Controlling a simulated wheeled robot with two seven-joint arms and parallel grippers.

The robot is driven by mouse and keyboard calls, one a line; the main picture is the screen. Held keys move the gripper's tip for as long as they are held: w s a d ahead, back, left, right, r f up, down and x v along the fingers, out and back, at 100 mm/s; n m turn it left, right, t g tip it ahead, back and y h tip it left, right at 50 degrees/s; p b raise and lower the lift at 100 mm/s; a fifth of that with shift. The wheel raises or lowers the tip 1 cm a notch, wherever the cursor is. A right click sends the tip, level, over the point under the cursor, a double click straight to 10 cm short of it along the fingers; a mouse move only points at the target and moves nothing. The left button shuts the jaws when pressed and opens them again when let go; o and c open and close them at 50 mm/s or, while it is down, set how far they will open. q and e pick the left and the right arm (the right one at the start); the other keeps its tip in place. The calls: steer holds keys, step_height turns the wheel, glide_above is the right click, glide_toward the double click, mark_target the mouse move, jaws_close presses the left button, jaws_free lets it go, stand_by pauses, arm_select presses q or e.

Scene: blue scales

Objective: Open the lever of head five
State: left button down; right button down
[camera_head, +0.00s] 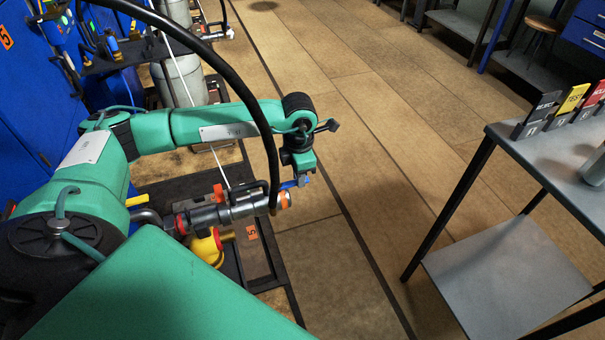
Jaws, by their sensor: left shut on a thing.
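Head five (232,209) is a silver metal pipe piece with red and orange rings. It lies roughly level above a black frame, near an orange label "5" (252,236). A thick black hose runs down to its right end. A small blue lever (291,184) sits at that right end. My green left arm comes in from the left and reaches over the head. My left gripper (303,178) points down and is shut on the blue lever; the fingertips are small and partly hidden. My right gripper is not in view.
A yellow round part (207,247) sits below the head. Blue cabinets (38,100) and a grey cylinder (180,80) stand at the left. A grey table (540,150) with black, yellow and red signs stands at the right. The floor between is clear.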

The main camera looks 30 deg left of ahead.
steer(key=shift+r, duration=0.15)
arm_select(q)
steer(key=c, duration=1.4)
jaws_free()
steer(key=shift+o, duration=0.2)
steer(key=shift+r, duration=0.1)
